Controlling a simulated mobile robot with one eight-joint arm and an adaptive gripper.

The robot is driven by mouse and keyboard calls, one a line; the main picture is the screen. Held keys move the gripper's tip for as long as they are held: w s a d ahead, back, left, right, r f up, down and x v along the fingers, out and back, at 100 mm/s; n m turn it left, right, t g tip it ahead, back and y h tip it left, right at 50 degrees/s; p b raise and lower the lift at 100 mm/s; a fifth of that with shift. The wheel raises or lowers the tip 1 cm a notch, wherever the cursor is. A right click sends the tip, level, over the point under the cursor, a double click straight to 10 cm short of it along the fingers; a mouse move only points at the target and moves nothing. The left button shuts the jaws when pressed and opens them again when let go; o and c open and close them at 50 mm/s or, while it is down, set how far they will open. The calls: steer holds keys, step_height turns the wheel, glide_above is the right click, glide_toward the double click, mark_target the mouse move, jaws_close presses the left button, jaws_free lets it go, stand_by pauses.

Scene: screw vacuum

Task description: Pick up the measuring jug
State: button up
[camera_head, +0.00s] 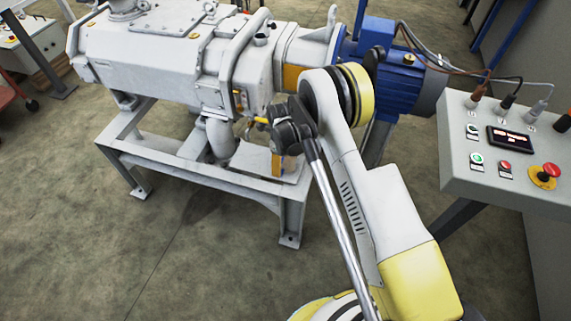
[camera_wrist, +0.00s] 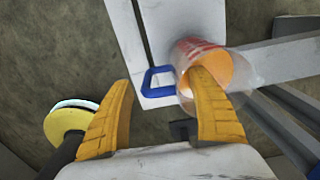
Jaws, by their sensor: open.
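The measuring jug (camera_wrist: 190,50) shows in the wrist view as a clear vessel with red markings, a blue handle (camera_wrist: 150,92) and orange inside. It is at a light grey frame beam. My gripper (camera_wrist: 158,100) is open, with its two yellow fingers apart. The handle lies just beyond the gap between the fingertips. The right finger overlaps the jug's body and hides part of it; I cannot tell whether it is inside, touching or only in front. In the head view my arm hides most of the gripper, and I cannot make out the jug clearly.
A large grey vacuum machine (camera_head: 160,55) with a blue motor (camera_head: 410,85) stands on a grey steel frame (camera_head: 190,170). A control panel (camera_head: 500,150) with buttons and a red emergency stop is at the right. The floor (camera_head: 90,240) at the front left is clear.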

steer(key=shift+f, duration=0.1)
steer(key=shift+c, duration=0.6)
jaws_close()
steer(key=shift+r+p, duration=1.05)
steer(key=shift+r, duration=0.65)
steer(key=s+d+r+p, duration=0.3)
steer(key=d+r, duration=0.4)
steer(key=d, duration=0.4)
steer(key=shift+r+p, duration=0.25)
steer(key=shift+p, duration=0.65)
